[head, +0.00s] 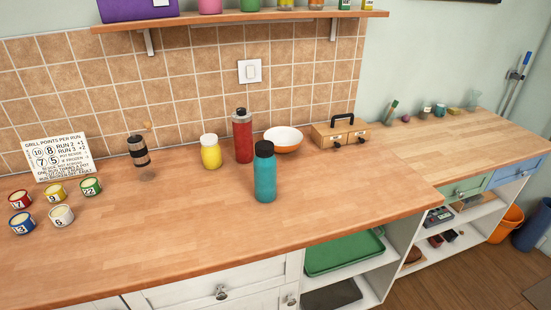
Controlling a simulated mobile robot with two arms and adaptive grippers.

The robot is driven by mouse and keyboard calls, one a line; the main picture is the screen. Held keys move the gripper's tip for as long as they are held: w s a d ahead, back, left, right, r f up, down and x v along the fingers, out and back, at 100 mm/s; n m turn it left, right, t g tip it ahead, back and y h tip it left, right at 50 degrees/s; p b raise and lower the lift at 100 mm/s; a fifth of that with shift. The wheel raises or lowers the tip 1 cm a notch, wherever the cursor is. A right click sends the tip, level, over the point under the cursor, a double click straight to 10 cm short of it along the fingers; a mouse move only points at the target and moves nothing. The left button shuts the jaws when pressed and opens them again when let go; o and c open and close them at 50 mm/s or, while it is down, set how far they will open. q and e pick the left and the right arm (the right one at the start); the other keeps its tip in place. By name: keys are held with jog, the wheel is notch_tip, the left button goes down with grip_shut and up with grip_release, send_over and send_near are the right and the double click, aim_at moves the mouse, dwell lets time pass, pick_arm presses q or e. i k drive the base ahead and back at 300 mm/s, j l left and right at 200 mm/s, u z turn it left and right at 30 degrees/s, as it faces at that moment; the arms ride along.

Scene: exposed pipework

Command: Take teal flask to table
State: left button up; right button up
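The teal flask (265,177) stands upright on the wooden counter (190,225), near the middle of the head view. It has a black cap and its whole front shows. A red bottle (242,137) with a dark cap stands just behind it to the left. No separate table can be made out for certain; the wooden worktop (480,137) at the right is a lower surface beside the counter. Neither of my grippers is in view.
A yellow jar (211,152), an orange-and-white bowl (283,139) and a small wooden drawer box (341,133) stand behind the flask. Several small tins (61,216) and a sign (58,157) are at the left. The counter's front right is clear.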

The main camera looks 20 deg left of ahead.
aim_at(264, 169)
jog(key=k+j+z, duration=0.2)
jog(key=j, duration=0.2)
jog(key=k+j+z, duration=0.2)
jog(key=j, duration=0.2)
jog(key=k+j+z, duration=0.2)
jog(key=j, duration=0.15)
